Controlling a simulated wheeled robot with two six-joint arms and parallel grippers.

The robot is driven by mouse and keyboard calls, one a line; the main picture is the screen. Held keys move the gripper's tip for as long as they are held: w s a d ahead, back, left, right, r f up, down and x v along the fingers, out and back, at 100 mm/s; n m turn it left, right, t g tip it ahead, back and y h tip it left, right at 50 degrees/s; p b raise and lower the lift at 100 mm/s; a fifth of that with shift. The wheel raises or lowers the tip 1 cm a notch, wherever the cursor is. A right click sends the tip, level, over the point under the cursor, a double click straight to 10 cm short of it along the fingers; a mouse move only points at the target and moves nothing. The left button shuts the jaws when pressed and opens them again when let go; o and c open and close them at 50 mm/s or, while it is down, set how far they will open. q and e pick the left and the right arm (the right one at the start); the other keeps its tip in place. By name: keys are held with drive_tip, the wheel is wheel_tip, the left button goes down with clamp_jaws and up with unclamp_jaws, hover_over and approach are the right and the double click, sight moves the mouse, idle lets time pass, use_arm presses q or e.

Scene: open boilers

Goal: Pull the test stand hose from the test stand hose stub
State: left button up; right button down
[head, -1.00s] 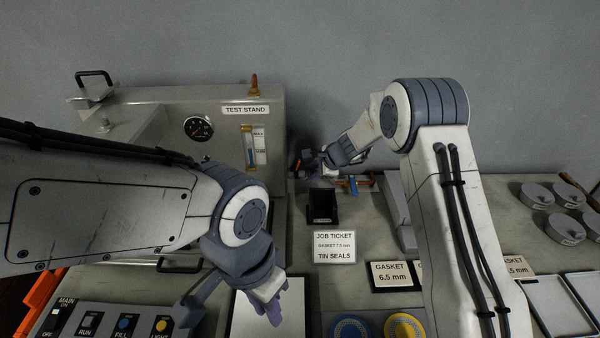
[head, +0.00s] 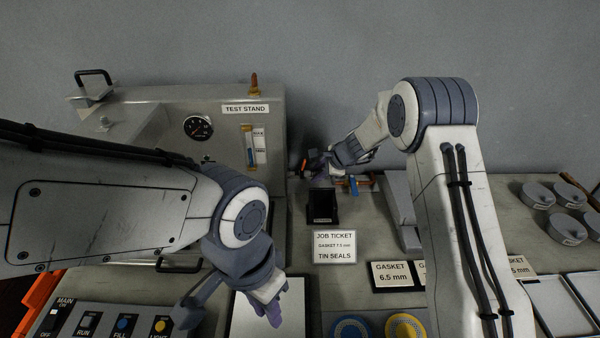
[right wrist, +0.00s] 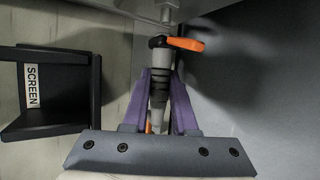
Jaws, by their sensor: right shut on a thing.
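The test stand (head: 190,110) is the grey cabinet at the back left, with a gauge and a level tube. In the right wrist view, the test stand hose (right wrist: 158,95) has a grey end with black ribs. My right gripper (right wrist: 160,74) is shut on it, one purple finger on each side. An orange lever (right wrist: 186,44) sits just beyond the fingertips, below a metal stub (right wrist: 166,13). I cannot tell whether hose and stub still join. In the head view, my right gripper (head: 321,168) is small beside the stand's right side. My left gripper (head: 268,305) hangs low at the front; its fingers look blurred together.
A black screen holder (right wrist: 50,90) stands close left of the right gripper; it shows in the head view (head: 322,205). A job ticket (head: 334,247) and gasket signs (head: 393,274) stand in front. A switch panel (head: 105,310) lies front left, tins (head: 567,228) at right.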

drive_tip(key=shift+d+b, duration=0.3)
drive_tip(key=shift+d, duration=1.05)
drive_tip(key=shift+r, duration=0.15)
